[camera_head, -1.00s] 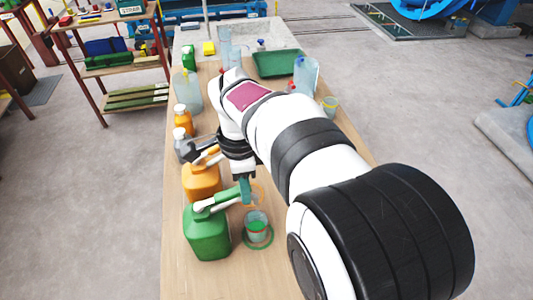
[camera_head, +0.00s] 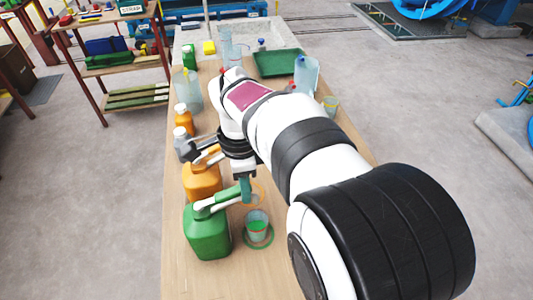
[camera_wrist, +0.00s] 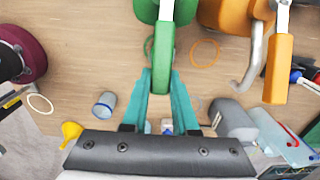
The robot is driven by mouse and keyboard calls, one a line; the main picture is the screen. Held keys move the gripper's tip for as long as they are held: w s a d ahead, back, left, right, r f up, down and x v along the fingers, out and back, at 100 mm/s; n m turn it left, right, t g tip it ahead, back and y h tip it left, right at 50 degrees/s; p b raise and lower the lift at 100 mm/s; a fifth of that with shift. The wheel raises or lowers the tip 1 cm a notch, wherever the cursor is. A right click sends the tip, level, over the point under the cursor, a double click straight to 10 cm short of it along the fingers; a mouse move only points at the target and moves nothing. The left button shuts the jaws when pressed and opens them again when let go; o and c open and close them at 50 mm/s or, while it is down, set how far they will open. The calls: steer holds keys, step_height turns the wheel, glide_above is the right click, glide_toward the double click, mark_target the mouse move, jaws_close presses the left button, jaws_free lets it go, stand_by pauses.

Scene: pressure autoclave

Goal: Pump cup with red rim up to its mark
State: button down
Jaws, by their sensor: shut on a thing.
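My gripper (camera_head: 246,187) is shut on the green pump handle (camera_wrist: 163,45) of the green canister (camera_head: 207,233); the teal fingers sit on either side of it in the wrist view. A clear cup (camera_head: 256,219) with green content stands on a green ring (camera_head: 268,240), to the right of the green canister. Its rim colour and mark are too small to make out.
A green tray (camera_head: 277,65), a blue-topped jug (camera_head: 306,74) and a small yellow-rimmed cup (camera_head: 330,105) stand farther back. My arm hides the table's right middle.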

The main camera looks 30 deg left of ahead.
mark_target(229, 191)
steer(key=shift+s+r, duration=0.1)
steer(key=shift+s+a+r+t+h, duration=0.2)
steer(key=shift+a+r+t+h, duration=0.05)
steer(key=shift+r+t+h, duration=0.35)
steer(key=c, duration=0.7)
jaws_free()
steer(key=r, duration=0.5)
steer(key=s+a+r, duration=0.1)
steer(key=r, duration=0.9)
steer(key=shift+s+a+r, duration=0.3)
steer(key=shift+a+r, duration=0.05)
